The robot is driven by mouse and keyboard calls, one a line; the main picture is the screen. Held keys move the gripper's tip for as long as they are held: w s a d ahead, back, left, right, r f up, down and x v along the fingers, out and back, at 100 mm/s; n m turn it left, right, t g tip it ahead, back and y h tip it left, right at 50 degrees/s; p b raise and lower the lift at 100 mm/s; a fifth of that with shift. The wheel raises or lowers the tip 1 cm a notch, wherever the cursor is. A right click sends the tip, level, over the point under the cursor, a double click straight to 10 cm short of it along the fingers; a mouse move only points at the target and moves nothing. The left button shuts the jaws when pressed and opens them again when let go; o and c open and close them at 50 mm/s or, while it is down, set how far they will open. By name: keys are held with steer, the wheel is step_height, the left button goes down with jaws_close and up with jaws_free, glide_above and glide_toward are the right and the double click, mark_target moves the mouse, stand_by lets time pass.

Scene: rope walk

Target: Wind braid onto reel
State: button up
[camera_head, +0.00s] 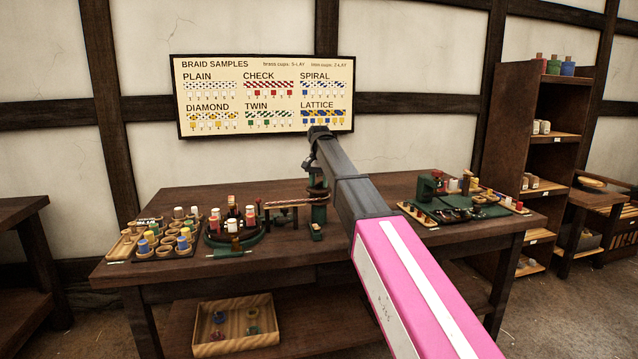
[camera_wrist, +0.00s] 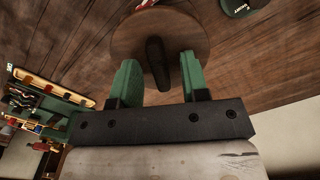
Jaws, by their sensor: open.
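In the wrist view a round wooden disc (camera_wrist: 125,42), seemingly the reel's face, has a dark handle (camera_wrist: 157,58) on it. My gripper (camera_wrist: 159,62) is open, its two green fingers on either side of the handle, with gaps showing. In the head view the green stand (camera_head: 318,215) stands near the table's middle, under the end of my arm. A red-and-white braid (camera_head: 290,202) runs from the stand leftwards along a small wooden support. The arm hides part of the stand, and my fingers cannot be made out there.
On the table (camera_head: 250,270), a dark round carrier (camera_head: 232,240) with several bobbins and a cup tray (camera_head: 160,238) stand left. A tool tray (camera_head: 440,213) lies right. A wooden crate (camera_head: 236,345) sits on the lower shelf. The sample board (camera_head: 262,95) hangs behind.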

jaws_close()
